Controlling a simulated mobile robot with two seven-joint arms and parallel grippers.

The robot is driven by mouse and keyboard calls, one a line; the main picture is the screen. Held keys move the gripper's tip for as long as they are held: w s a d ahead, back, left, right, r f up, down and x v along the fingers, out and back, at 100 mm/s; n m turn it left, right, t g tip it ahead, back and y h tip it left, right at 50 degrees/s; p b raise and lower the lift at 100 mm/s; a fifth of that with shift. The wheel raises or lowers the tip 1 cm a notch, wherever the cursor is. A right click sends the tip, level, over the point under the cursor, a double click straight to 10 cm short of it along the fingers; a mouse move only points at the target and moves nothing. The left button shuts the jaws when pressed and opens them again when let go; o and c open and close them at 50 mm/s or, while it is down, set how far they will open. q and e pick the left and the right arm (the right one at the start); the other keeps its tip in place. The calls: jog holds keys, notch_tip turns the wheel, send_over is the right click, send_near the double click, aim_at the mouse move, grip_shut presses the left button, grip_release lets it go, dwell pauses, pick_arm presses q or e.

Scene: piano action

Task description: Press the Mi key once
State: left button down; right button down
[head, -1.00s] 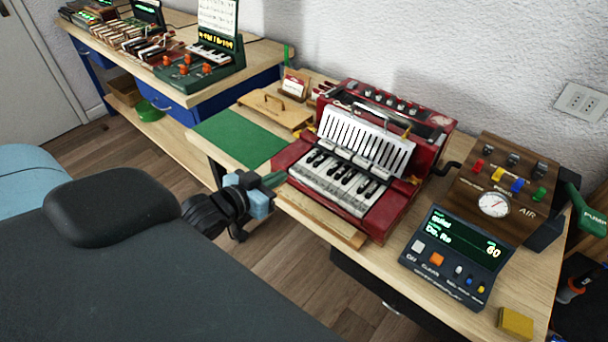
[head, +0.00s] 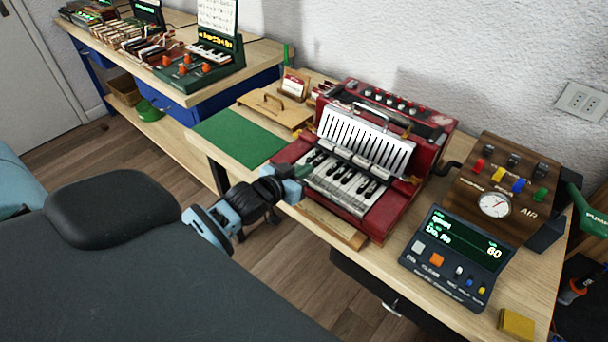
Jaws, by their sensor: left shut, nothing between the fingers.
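The red accordion-like instrument (head: 392,203) stands on the wooden bench with its small piano keyboard (head: 345,190) facing me. No key name is readable, so I cannot pick out the Mi key by a label. My left gripper (head: 303,171) is shut and empty, its greenish fingertips over the left end of the white keys. The gripper hides the leftmost keys, and I cannot tell whether the tips touch or press one. A display box (head: 455,255) to the right shows "Do, Re" and "60". My right gripper is not in view.
A wooden panel with a dial and coloured knobs (head: 503,190) stands right of the instrument. A yellow block (head: 516,323) lies at the front right. A green mat (head: 238,138) lies left of the instrument, bare. A second bench with small keyboards (head: 205,58) is at the back left.

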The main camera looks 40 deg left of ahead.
pick_arm(q)
jog(key=shift+f, duration=0.75)
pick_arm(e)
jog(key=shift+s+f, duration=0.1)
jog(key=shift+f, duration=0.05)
